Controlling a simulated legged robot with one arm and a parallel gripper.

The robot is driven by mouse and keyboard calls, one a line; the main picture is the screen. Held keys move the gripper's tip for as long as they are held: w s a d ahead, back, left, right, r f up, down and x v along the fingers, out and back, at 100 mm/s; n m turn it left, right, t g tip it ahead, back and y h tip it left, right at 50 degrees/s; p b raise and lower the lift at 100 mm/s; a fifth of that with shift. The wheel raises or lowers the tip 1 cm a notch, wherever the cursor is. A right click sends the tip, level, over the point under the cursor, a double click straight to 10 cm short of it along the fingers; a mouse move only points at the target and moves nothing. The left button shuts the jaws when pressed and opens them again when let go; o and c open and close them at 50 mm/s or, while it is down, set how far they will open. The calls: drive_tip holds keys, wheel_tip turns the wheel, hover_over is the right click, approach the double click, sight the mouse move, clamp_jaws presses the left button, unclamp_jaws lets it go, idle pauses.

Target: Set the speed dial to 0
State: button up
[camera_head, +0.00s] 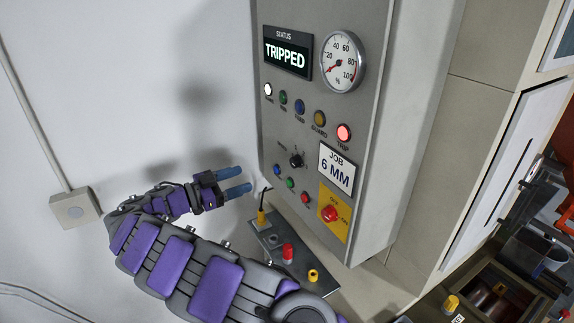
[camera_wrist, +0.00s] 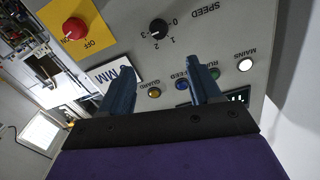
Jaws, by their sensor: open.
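The speed dial (camera_head: 296,160) is a small black knob on the grey control panel, below the row of lamps. It also shows in the wrist view (camera_wrist: 159,29), upside down, with small numerals beside it and the word SPEED near it. I cannot read for certain which numeral its pointer faces. My gripper (camera_head: 242,180) is open and empty, its two blue fingers apart, to the left of the panel in the head view. In the wrist view the fingers (camera_wrist: 160,70) point toward the panel, and the dial appears beyond the gap between them, apart from both.
The status display (camera_head: 286,54) reads TRIPPED, and the red trip lamp (camera_head: 344,132) is lit. A gauge (camera_head: 343,62) sits beside the display. A red switch on a yellow plate (camera_head: 335,205) and a JOB 6 MM card (camera_head: 337,168) are near the dial.

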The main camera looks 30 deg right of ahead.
sight(292, 162)
drive_tip(key=d, duration=1.1)
drive_tip(key=s+d, duration=0.1)
drive_tip(key=d, duration=0.4)
drive_tip(key=shift+d+b, duration=0.2)
drive_tip(key=shift+b, duration=0.1)
drive_tip(key=shift+c, duration=0.4)
drive_tip(key=c, duration=0.9)
drive_tip(key=shift+c, duration=0.2)
